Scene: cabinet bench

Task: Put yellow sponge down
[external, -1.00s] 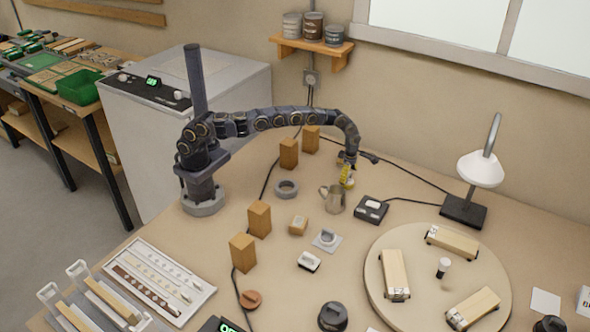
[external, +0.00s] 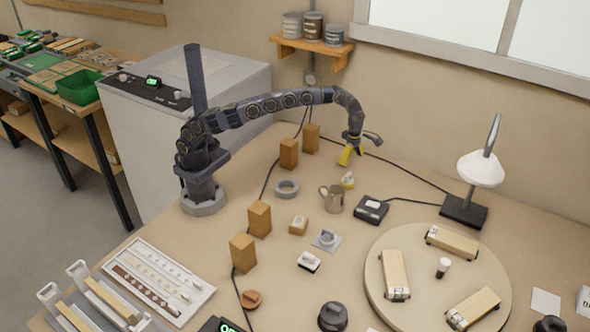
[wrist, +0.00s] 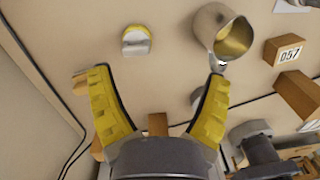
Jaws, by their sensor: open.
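The yellow sponge (external: 347,180) rests on the bench just behind and to the right of the metal mug (external: 333,199). In the wrist view the sponge (wrist: 136,40) shows yellow with a pale grey part, apart from the mug (wrist: 225,36). My gripper (external: 347,156) is above and a little behind the sponge, touching nothing. In the wrist view its yellow-padded fingers (wrist: 155,83) are spread wide with nothing between them.
A black device (external: 371,210) with a cable sits right of the mug. Wooden blocks (external: 289,153) stand to the left, near a grey ring (external: 287,189). A lamp (external: 463,210) and a round turntable (external: 376,258) are at the right.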

